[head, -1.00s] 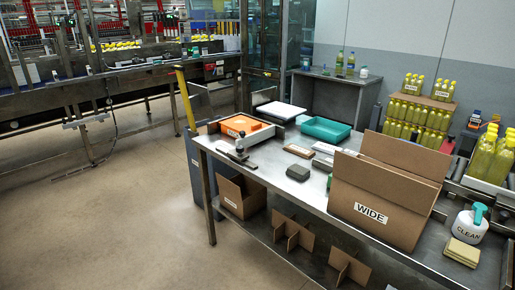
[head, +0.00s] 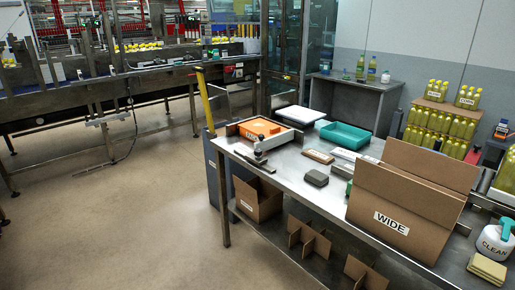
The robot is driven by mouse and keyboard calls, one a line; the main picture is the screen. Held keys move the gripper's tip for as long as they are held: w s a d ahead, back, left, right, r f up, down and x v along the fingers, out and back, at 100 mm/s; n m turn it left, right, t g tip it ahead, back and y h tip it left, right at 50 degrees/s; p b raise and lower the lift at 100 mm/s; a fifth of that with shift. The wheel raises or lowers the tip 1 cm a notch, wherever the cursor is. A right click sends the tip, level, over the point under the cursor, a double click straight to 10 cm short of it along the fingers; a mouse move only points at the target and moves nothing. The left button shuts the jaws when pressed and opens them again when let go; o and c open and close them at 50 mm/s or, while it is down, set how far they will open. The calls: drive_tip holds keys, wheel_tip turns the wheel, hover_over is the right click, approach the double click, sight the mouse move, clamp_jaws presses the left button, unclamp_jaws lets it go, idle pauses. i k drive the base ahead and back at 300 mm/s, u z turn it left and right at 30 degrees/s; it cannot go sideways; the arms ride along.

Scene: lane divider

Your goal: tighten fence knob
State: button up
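My gripper is not in view. No fence knob can be made out with certainty. A long metal conveyor (head: 112,98) with upright posts and rails runs across the upper left, with yellow-capped bottles (head: 138,47) behind it. Any knob on its rails is too small to tell. A small upright tool with a dark shaft and a flat base (head: 258,153) stands near the left end of the steel table (head: 290,172); I cannot tell what it is.
On the table are an orange tray (head: 264,129), a teal tray (head: 346,135), a grey block (head: 317,178) and an open cardboard box marked WIDE (head: 392,224). A yellow post (head: 205,100) stands at its left end. The floor (head: 125,215) left of the table is clear.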

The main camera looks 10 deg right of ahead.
sight(259, 152)
drive_tip(key=i, duration=0.85)
drive_tip(key=z, duration=0.05)
